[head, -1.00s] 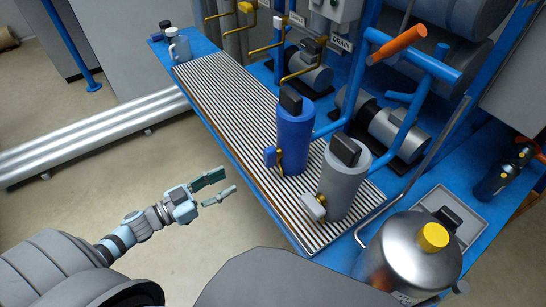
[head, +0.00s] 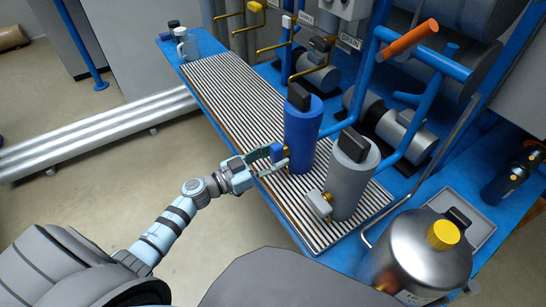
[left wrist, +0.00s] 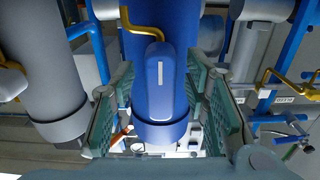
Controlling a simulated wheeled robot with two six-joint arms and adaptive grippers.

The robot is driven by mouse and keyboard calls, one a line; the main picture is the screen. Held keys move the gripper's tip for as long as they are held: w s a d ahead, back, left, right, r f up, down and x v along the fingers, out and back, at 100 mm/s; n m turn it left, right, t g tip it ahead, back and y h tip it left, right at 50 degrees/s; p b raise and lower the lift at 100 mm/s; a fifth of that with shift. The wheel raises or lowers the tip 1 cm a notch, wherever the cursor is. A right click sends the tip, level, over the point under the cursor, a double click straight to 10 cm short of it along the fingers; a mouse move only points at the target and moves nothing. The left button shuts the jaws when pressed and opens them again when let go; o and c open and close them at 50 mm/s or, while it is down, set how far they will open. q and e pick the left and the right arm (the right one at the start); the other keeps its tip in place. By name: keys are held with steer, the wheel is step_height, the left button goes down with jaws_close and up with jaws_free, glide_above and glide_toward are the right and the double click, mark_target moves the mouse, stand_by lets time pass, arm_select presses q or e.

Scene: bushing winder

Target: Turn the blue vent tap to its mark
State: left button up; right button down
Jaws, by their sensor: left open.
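The blue vent tap (head: 277,151) sits low on the side of the blue cylinder (head: 303,128), which stands upright on the slatted rack. My left gripper (head: 276,158) is at the tap, open, with its fingers reaching along it. In the left wrist view the tap handle (left wrist: 157,90) is a rounded blue lever with a short white line, roughly upright in that picture. The open teal fingers of my left gripper (left wrist: 160,78) stand on either side of it, with gaps visible. A brass pipe (left wrist: 141,28) bends above the handle. I cannot make out the tap's mark.
A grey cylinder (head: 351,178) with a pale tap (head: 319,203) stands close right of the blue one. A steel pot with a yellow cap (head: 443,235) is at the front right. The slatted rack (head: 230,90) is bare toward the back left.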

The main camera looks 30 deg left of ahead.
arm_select(q)
jaws_close()
